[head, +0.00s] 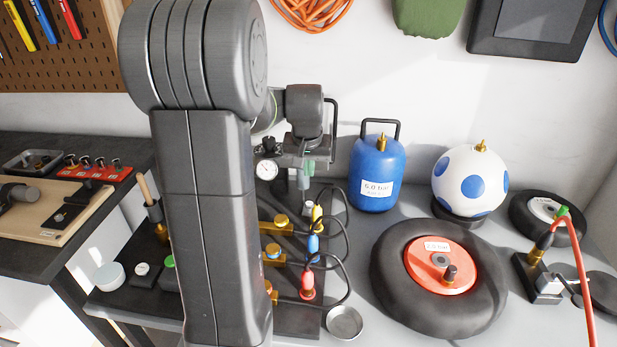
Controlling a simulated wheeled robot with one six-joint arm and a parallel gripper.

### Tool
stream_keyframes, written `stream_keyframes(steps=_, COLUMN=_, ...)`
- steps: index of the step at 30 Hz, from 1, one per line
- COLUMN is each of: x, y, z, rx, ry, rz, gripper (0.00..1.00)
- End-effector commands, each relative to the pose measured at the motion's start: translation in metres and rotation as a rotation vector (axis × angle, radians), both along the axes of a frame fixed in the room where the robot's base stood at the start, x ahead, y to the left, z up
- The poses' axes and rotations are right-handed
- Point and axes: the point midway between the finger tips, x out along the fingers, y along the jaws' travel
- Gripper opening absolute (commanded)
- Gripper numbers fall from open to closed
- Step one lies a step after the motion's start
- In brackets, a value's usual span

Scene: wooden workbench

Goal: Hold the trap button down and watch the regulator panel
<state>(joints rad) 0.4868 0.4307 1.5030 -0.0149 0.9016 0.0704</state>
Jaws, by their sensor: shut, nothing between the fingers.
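The regulator panel (295,325) is a dark board, partly hidden behind my arm. It carries brass fittings (281,222) and yellow, blue and red connectors (308,288) with black hoses. A round white gauge (266,170) shows at its upper left; its reading is too small to make out. My gripper (306,184) points down over the back of the panel, just right of the gauge. It is shut and holds nothing. I cannot clearly make out the trap button, nor whether the fingertips touch anything there.
A blue tank (376,176) labelled 6.0 bar, a spotted ball (470,182) and a wheel with a red hub (390,270) stand to the right. A small metal dish (345,322) sits at the panel's front right. A red hose (583,270) hangs at far right.

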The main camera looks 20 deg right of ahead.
Motion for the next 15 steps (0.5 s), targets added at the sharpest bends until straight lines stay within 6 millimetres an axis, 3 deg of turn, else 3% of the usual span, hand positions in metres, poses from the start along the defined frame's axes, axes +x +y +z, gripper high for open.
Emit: stream_keyframes(steps=15, x=0.022, y=-0.012, z=-0.096, rx=0.003, ry=0.004, rz=0.0, gripper=0.0)
